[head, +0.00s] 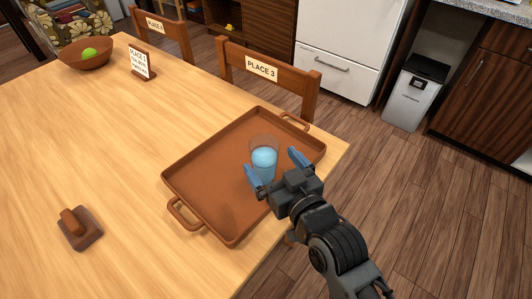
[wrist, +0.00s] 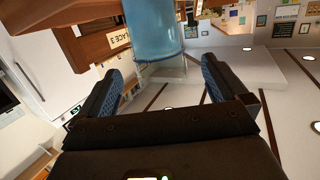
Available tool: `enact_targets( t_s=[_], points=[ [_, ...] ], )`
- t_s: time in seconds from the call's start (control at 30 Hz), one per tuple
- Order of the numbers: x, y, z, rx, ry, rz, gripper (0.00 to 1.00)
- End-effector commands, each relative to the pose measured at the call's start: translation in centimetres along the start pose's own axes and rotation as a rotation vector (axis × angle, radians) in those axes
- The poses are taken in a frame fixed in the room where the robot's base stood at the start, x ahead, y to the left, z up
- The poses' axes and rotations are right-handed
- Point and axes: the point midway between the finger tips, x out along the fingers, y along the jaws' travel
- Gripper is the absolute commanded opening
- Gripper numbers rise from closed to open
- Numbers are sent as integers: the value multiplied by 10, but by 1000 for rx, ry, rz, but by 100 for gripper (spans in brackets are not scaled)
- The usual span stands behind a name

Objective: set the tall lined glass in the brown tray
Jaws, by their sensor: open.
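The glass (head: 264,160) is clear with blue contents and stands upright in the right part of the brown tray (head: 205,165). Its lines are too small to make out. In the wrist view the glass (wrist: 153,30) is ahead of my fingertips, between their directions, with its base out of frame. My gripper (head: 275,167) is open at the near right side of the glass, one finger to each side. The gripper also shows in the wrist view (wrist: 160,85), with a gap between its fingers and nothing gripped.
The tray lies on a wooden table (head: 110,140) near its right edge. A brown block-like object (head: 78,228) lies at left. A bowl (head: 86,54) with a green ball and a sign (head: 142,62) stand farther back. Chairs labelled PLACE 3 (head: 262,69) and another line the far side.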

Motion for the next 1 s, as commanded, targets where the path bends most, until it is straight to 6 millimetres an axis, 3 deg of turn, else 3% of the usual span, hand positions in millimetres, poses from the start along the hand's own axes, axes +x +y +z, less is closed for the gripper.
enact_targets(
  t_s=[0.1,0.3,0.5,0.83,1.0],
  points=[
    [-26,1,2,-1,-2,1,99],
    [-58,0,1,0,-1,0,99],
    [-72,0,0,0,0,1,99],
    [-76,2,2,-1,-2,4,99],
    [-108,19,17,-11,-16,45,99]
  ],
)
